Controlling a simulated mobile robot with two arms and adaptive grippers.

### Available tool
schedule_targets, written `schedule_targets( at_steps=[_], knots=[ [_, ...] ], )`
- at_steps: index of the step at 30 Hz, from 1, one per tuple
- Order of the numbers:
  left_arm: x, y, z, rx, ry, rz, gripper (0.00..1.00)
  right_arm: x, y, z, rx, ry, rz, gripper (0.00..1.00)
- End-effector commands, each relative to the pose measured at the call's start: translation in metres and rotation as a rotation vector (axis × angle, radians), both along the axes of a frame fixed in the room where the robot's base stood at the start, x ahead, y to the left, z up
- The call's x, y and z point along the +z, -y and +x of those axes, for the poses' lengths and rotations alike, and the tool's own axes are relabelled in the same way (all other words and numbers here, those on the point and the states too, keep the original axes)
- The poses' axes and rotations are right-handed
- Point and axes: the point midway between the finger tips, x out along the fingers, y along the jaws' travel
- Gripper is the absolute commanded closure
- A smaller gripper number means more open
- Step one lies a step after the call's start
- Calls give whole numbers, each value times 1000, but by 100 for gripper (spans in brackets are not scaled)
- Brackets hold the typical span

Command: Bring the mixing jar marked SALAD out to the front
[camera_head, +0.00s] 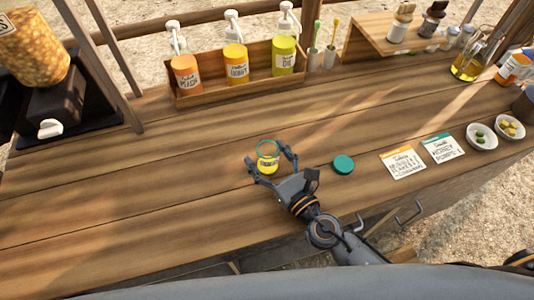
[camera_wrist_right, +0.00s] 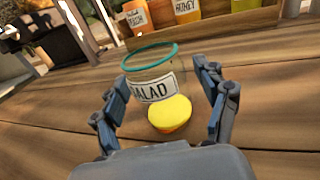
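The mixing jar marked SALAD (camera_head: 267,163) stands on the wooden counter in the middle of the head view. It is clear, with a teal rim and yellow at its bottom. In the right wrist view the jar (camera_wrist_right: 152,82) shows its white label, partly readable as "ALAD", with a rounded yellow mass low at its front. My right gripper (camera_head: 266,156) is open, with one finger on each side of the jar. In the wrist view a gap shows between the jar and the right-hand finger; contact on the other side is unclear. My left gripper is out of view.
A teal lid (camera_head: 343,164) lies right of the gripper. Two recipe cards (camera_head: 403,163) and small bowls (camera_head: 481,137) lie further right. A wooden rack (camera_head: 240,88) with pump bottles stands behind. The counter left and front of the jar is clear.

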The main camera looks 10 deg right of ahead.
Motion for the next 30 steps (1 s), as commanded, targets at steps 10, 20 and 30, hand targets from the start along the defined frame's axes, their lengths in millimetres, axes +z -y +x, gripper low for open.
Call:
schedule_targets(
  at_steps=[10, 20, 30],
  knots=[
    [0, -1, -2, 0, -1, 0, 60, 0, 2, -3, -1, 0, 0, 24],
    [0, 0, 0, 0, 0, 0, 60, -2, 28, -57, 3, -3, -6, 24],
    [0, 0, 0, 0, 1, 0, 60, 0, 52, -102, 1, 0, -2, 24]
  ],
)
